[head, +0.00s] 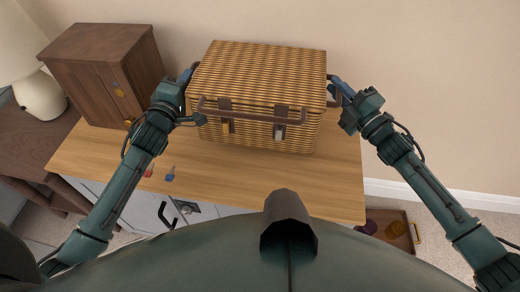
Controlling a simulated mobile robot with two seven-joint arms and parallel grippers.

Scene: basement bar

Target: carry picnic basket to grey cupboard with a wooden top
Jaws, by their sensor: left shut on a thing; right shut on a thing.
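The picnic basket (262,72) is a woven tan wicker box with brown handles and latches, its lid closed. It is over the wooden top (235,180) of the grey cupboard (230,211), near the back wall; I cannot tell whether it rests on the top. My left gripper (190,76) is shut on the basket's left side handle. My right gripper (334,88) is shut on its right side handle. The fingertips are partly hidden against the basket's sides.
A dark wooden cabinet (95,85) stands on the left of the wooden top. Small red (149,170) and blue (171,174) items lie near the front. A lamp (40,95) is at far left. A wooden tray (408,225) is low at right. The front of the top is mostly clear.

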